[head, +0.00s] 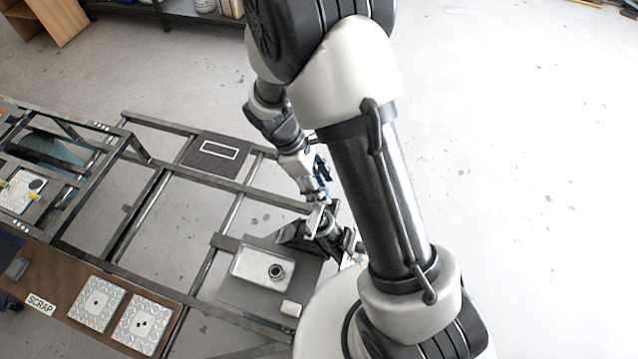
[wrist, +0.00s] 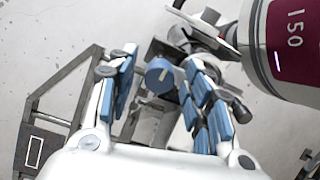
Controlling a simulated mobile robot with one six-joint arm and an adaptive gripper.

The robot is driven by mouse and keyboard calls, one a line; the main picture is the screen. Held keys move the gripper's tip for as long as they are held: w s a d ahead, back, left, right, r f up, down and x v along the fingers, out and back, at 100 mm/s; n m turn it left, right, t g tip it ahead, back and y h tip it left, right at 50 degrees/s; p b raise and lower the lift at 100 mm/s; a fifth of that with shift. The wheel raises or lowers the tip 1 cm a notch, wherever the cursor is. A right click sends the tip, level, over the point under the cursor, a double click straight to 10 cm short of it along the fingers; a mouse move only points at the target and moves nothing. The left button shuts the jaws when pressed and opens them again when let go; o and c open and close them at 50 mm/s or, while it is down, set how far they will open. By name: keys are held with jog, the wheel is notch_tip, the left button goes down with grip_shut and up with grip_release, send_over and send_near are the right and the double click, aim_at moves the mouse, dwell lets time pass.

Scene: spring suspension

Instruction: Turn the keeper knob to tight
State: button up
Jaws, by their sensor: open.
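The keeper knob (wrist: 159,76) is a round blue knob with a pale pointer line on its face, in the middle of the wrist view. A gap shows on the left side; I cannot tell whether the right finger touches the knob. In the head view my gripper (head: 318,178) is small, above the frame's near right end, and I cannot make out the knob there.
A white cylinder with a dark red band (wrist: 291,42) marked 150 stands close on the right in the wrist view. In the head view a white tray (head: 245,265) holds a dark ring (head: 276,271). Patterned plates (head: 95,303) lie by a SCRAP label (head: 41,304).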

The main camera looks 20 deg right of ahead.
jog(key=shift+c, duration=0.2)
jog(key=c, duration=1)
